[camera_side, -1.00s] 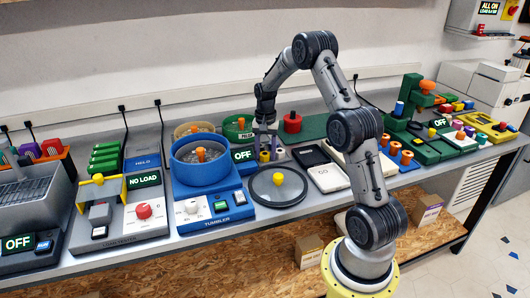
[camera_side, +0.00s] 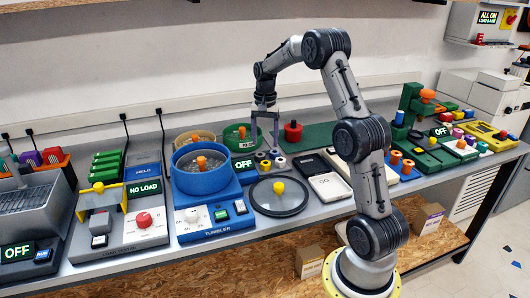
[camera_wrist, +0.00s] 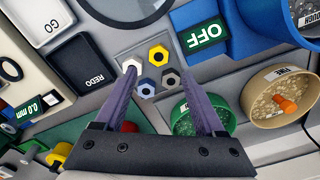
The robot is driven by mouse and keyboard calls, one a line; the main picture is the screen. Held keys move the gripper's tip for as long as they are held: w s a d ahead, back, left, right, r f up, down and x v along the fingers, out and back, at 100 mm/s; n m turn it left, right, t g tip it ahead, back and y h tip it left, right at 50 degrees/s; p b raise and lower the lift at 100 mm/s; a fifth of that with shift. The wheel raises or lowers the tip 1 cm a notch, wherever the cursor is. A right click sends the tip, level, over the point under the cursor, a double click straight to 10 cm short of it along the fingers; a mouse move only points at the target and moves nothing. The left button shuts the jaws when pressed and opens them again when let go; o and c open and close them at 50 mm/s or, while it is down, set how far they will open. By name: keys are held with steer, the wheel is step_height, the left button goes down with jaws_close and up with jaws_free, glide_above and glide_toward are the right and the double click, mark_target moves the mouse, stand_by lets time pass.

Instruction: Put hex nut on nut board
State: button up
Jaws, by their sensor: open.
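Several hex nuts stand close together on a small grey plate, probably the nut board, just right of the OFF display in the side view. My gripper (camera_side: 264,146) is open and empty above this group, pointing down. In the wrist view its purple fingers (camera_wrist: 159,77) straddle the group. I cannot tell whether any nut is loose.
The blue tumbler (camera_side: 203,184) stands to the left, and a green bowl (camera_side: 239,146) stands behind. A round dark tray with a yellow knob (camera_side: 279,188) is in front. The black REDO pad (camera_wrist: 84,62) lies beside the nuts. A red knob (camera_side: 293,132) is behind right.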

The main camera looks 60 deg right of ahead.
steer(key=s+a+r+n+t+h, duration=0.1)
steer(key=s+a+r+n, duration=0.2)
steer(key=a+r, duration=0.5)
steer(key=s+a+r+n+t, duration=0.1)
steer(key=s+a+r+n, duration=0.3)
steer(key=a, duration=0.6)
steer(key=s+a+n+t+y, duration=0.1)
steer(key=s+a+n+t, duration=0.2)
steer(key=s+a+n, duration=0.5)
steer(key=shift+s+a+f+t, duration=0.4)
steer(key=shift+s+a, duration=1.9)
steer(key=shift+s, duration=1.15)
